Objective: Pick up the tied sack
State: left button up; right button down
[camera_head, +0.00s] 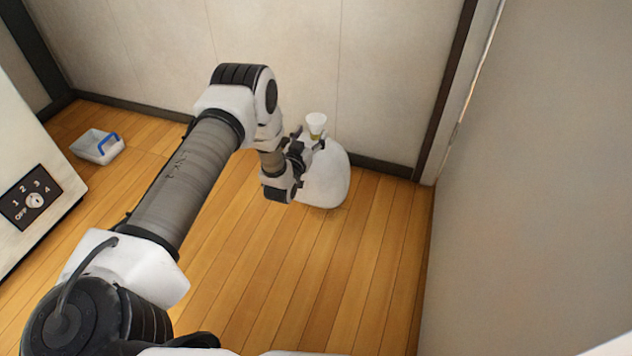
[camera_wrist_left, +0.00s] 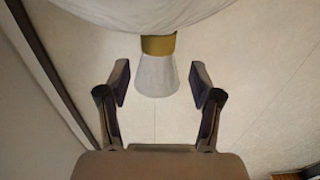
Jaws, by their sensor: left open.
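The tied sack (camera_head: 328,182) is white and rounded, and it stands on the wooden floor near the back wall. Its gathered neck has a yellowish tie and a flared white top (camera_head: 316,121). My left gripper (camera_head: 312,141) is at the sack's neck, partly in front of it. In the left wrist view the two fingers are apart (camera_wrist_left: 160,85), with the flared top (camera_wrist_left: 156,76) between their tips and the yellow tie (camera_wrist_left: 158,44) just beyond. The fingers do not visibly touch it. My right gripper is not in view.
A small white bin with a blue handle (camera_head: 97,146) sits on the floor at the left. A white appliance with a numbered dial (camera_head: 35,201) stands at the left edge. A grey panel (camera_head: 530,200) closes off the right. The floor (camera_head: 300,270) in front of the sack is clear.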

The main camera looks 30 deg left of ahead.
aim_at(314, 130)
pick_arm(q)
jog(key=b+x, duration=0.2)
jog(key=x, duration=0.1)
jog(key=shift+w+d+f, duration=0.1)
jog(key=shift+w+f, duration=0.05)
jog(key=shift+f, duration=0.05)
jog(key=shift+w+r, duration=0.1)
jog(key=shift+w, duration=0.25)
jog(key=shift+r, duration=0.15)
grip_shut()
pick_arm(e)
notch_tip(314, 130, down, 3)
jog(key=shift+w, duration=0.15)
pick_arm(q)
jog(key=shift+r, duration=0.1)
